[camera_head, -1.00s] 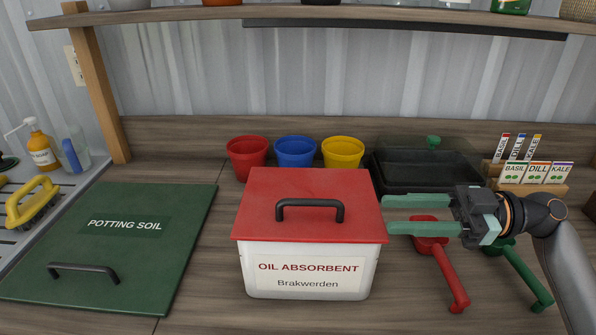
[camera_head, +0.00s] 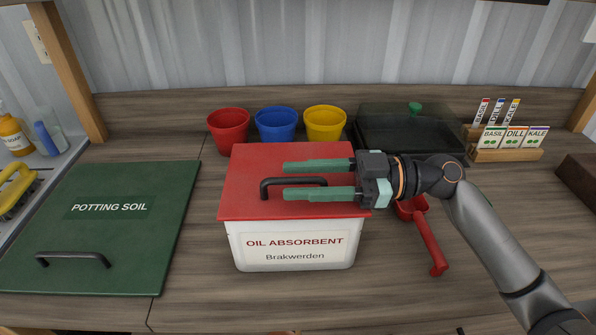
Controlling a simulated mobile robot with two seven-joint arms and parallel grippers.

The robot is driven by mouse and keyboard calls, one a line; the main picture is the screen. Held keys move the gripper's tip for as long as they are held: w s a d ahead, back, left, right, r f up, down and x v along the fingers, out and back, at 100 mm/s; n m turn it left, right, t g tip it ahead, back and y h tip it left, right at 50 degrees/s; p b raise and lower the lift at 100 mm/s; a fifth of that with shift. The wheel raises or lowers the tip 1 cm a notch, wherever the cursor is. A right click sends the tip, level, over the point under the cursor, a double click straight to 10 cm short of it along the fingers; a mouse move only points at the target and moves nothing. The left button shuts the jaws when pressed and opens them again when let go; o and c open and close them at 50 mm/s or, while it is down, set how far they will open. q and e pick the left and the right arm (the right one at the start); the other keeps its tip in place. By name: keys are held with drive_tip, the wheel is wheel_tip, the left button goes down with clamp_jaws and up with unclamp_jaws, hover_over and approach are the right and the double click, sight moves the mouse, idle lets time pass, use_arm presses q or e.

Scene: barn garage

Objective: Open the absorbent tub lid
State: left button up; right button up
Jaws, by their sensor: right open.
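The white absorbent tub (camera_head: 293,246) stands on the workbench, labelled "OIL ABSORBENT". Its red lid (camera_head: 250,165) lies flat on top and looks closed. The lid has a dark handle (camera_head: 272,184) in the middle. My right gripper (camera_head: 285,180) is open and reaches in from the right over the lid. Its two green fingers point left, one on the far side and one on the near side of the handle's right part. I cannot tell whether the fingers touch the handle. My left gripper is not in view.
A green "POTTING SOIL" lid (camera_head: 110,235) lies left of the tub. Red (camera_head: 229,130), blue (camera_head: 277,124) and yellow (camera_head: 325,123) pots stand behind it. A dark covered tray (camera_head: 408,130), a seed packet rack (camera_head: 503,155) and a red scoop (camera_head: 428,240) are to the right.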

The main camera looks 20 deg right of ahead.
drive_tip(key=shift+w+a, duration=0.15)
drive_tip(key=shift+a, duration=0.25)
clamp_jaws()
idle(1.3)
